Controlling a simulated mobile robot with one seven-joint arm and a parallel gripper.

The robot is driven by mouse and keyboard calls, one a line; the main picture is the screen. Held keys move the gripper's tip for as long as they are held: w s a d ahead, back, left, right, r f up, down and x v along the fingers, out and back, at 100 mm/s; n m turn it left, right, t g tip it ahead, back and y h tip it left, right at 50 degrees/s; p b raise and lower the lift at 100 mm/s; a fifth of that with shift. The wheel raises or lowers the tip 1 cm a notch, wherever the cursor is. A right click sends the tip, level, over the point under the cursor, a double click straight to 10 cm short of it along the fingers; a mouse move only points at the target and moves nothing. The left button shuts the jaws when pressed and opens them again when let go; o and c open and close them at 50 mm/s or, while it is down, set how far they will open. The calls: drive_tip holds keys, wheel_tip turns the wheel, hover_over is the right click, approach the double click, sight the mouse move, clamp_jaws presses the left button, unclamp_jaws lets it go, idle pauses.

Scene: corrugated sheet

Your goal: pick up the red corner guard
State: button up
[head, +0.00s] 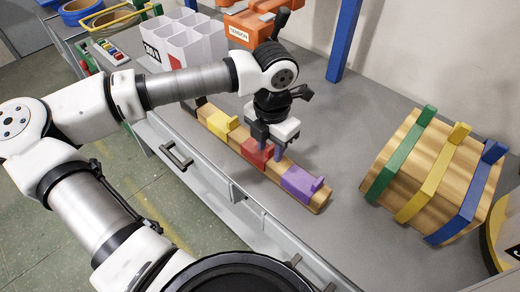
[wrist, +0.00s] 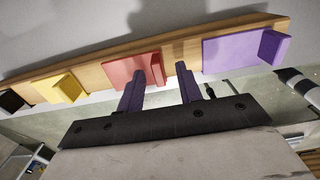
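The red corner guard (head: 257,157) sits on a long wooden bar on the grey bench, between a yellow guard (head: 222,123) and a purple guard (head: 301,183). In the wrist view the red guard (wrist: 125,70) has a flat plate and a raised flange at its right end. My gripper (head: 267,147) is low over the bar at the red guard. In the wrist view my gripper (wrist: 160,72) is open, with the red flange showing between its two purple fingers. I cannot tell whether a finger touches the guard. The fingers partly hide the guard in the head view.
The wooden bar (head: 318,206) lies along the bench's front edge, with a black guard (wrist: 11,101) at its far end. Strapped wooden boards (head: 430,175) stand right. A white divided box (head: 190,40) and an orange tool (head: 250,30) are behind. The bench middle is clear.

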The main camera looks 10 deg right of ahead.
drive_tip(key=shift+c, duration=0.3)
clamp_jaws()
